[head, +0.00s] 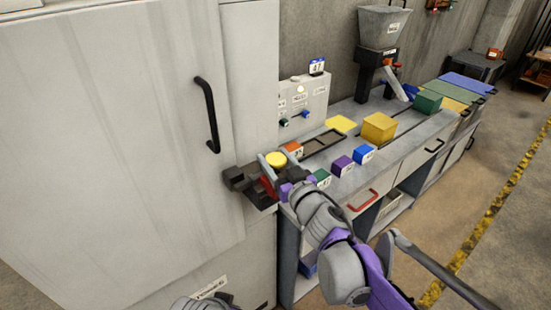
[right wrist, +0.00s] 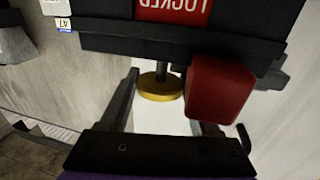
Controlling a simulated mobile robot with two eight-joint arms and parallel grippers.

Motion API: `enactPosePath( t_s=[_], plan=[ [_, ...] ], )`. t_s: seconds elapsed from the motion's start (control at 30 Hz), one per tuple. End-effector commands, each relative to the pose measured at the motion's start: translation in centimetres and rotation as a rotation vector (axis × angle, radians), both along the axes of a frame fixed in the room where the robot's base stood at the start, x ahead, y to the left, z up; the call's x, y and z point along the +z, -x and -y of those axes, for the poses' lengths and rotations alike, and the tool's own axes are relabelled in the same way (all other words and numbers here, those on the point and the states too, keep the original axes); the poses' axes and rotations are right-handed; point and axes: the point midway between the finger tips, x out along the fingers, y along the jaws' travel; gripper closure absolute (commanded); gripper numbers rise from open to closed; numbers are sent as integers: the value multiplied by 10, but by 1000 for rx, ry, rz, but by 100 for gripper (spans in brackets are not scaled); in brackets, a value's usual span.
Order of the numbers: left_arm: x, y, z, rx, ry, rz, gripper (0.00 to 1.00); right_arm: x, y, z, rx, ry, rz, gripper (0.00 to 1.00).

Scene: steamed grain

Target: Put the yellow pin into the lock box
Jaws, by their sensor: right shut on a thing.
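The yellow pin (head: 275,159) has a round yellow head, which also shows in the right wrist view (right wrist: 160,88) with a dark stem. My right gripper (head: 274,166) is shut on the pin's head, with one finger on each side. The dark lock box (head: 240,178) is on the cabinet front beside the gripper. In the right wrist view the lock box (right wrist: 130,30) has a red sign reading LOCKED, seen reversed, and a red block (right wrist: 220,90) beside the pin. The stem points at the box; I cannot tell whether its tip is inside. A small part of my left arm's end shows at the bottom edge.
A tall pale cabinet (head: 110,130) with a black handle (head: 208,115) fills the left. The bench to the right carries a yellow box (head: 379,128), purple (head: 342,165) and blue (head: 364,153) blocks, a dark tray (head: 322,142) and a hopper (head: 383,25). The floor at right is open.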

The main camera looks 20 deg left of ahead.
Motion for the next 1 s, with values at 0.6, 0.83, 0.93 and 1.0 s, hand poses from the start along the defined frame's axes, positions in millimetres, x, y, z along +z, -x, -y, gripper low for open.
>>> enactPosePath(
  t_s=[0.6,0.83,0.93,1.0],
  plan=[
    [-6,2,0,0,0,-3,100,-7,0,0,0,0,0,24],
    [-8,2,0,0,0,-4,100,-7,5,5,-1,0,0,24],
    [-10,2,0,0,0,-4,100,-7,12,11,-1,0,0,24],
    [-11,3,0,0,0,-5,100,-7,16,14,-1,0,0,24]
  ],
)
